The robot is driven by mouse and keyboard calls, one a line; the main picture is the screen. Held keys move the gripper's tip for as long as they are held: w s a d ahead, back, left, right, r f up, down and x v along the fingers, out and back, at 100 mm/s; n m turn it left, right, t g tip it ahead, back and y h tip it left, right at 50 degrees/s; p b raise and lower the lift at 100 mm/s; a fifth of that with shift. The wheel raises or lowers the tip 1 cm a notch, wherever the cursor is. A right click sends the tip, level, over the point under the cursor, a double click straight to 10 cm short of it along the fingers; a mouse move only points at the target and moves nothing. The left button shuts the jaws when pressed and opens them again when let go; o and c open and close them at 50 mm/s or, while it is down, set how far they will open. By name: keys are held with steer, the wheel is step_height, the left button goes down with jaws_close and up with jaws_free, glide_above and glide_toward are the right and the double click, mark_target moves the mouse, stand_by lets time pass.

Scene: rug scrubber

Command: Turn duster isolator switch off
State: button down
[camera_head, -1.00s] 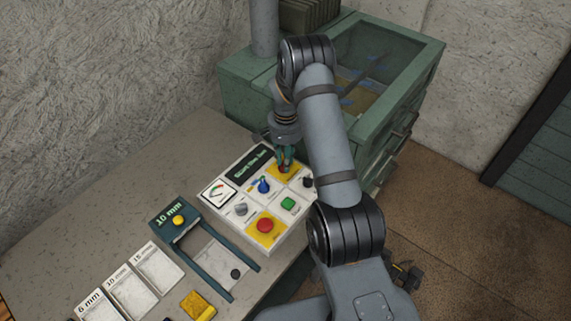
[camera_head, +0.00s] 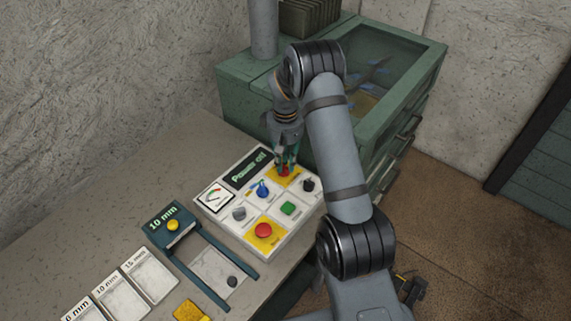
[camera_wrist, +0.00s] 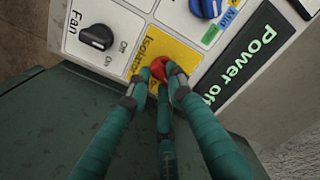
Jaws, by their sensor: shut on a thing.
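The isolator switch is a red knob (camera_wrist: 158,67) on a yellow plate (camera_wrist: 182,52) labelled "Isolator" at the edge of the white control panel (camera_head: 218,221). My gripper (camera_wrist: 160,78) is shut on the red knob, with its fingers on either side of it. In the head view my gripper (camera_head: 286,166) reaches down onto the yellow plate, and the fingers partly hide the knob. The panel's display (camera_wrist: 245,60) reads "Power off" in green letters in the wrist view. The knob's exact angle is hard to tell.
A black fan knob (camera_wrist: 96,37) and a blue knob (camera_wrist: 207,8) sit close to the isolator. The panel also has a green button (camera_head: 289,208) and a red button (camera_head: 264,230). A green machine cabinet (camera_head: 245,95) stands directly behind the panel.

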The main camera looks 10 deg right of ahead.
steer(key=shift+w+n, duration=0.1)
steer(key=shift+n, duration=1.9)
steer(key=c, duration=1.6)
jaws_free()
steer(key=shift+o, duration=0.3)
steer(key=shift+r, duration=0.1)
step_height(320, 180, up, 12)
